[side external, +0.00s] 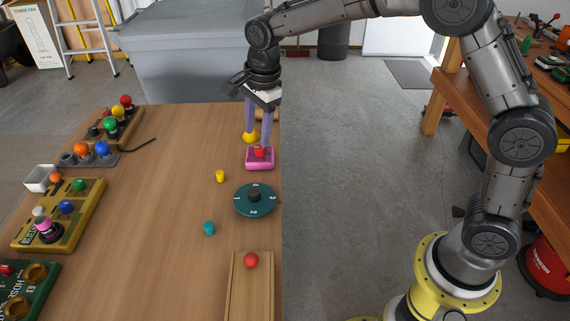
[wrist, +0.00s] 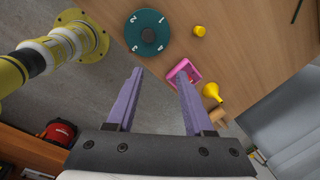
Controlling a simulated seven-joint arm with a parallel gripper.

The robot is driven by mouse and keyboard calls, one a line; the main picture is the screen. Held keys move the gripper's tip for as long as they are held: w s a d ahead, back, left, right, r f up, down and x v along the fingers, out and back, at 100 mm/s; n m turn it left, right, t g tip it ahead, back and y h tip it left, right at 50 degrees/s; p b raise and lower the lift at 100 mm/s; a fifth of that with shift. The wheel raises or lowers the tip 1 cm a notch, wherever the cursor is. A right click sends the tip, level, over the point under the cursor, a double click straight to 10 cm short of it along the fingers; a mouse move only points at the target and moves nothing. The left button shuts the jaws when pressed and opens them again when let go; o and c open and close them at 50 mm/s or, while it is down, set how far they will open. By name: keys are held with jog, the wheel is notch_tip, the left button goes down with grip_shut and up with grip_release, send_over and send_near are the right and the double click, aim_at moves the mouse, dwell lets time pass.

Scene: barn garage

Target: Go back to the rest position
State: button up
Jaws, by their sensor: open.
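My gripper (side external: 258,120) is open, with two purple fingers pointing down near the far right end of the wooden table. It also shows in the wrist view (wrist: 160,85), with nothing between the fingers. A pink tray (side external: 260,164) with a red piece (side external: 260,152) lies just below and nearer the camera than the fingers. A yellow funnel-like piece (side external: 251,138) stands beside the fingers; it also shows in the wrist view (wrist: 212,92). The right finger overlaps the pink tray (wrist: 184,72) in the wrist view; I cannot tell the gap.
A green numbered dial (side external: 240,204), a yellow cylinder (side external: 220,176), a teal cylinder (side external: 209,228) and a wooden track (side external: 237,290) with a red ball (side external: 251,260) are on the table (side external: 150,220). Button and knob panels line its left side. A grey bin (side external: 190,50) stands behind.

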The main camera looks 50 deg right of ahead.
jog(key=s+d+r+n+t, duration=0.2)
jog(key=s+d+r, duration=0.2)
jog(key=s+r, duration=0.3)
jog(key=s+d+r+n+t, duration=0.1)
jog(key=s+d+r+n, duration=0.15)
jog(key=s+r, duration=0.45)
jog(key=s+d+f+n, duration=0.1)
jog(key=s+f+n, duration=0.2)
jog(key=s+n, duration=0.4)
jog(key=s+d+f+n, duration=0.2)
jog(key=s+f+n, duration=0.2)
jog(key=s+n, duration=0.3)
jog(key=shift+s+f+t, duration=0.15)
jog(key=shift+s+t, duration=0.25)
jog(key=shift+s, duration=0.85)
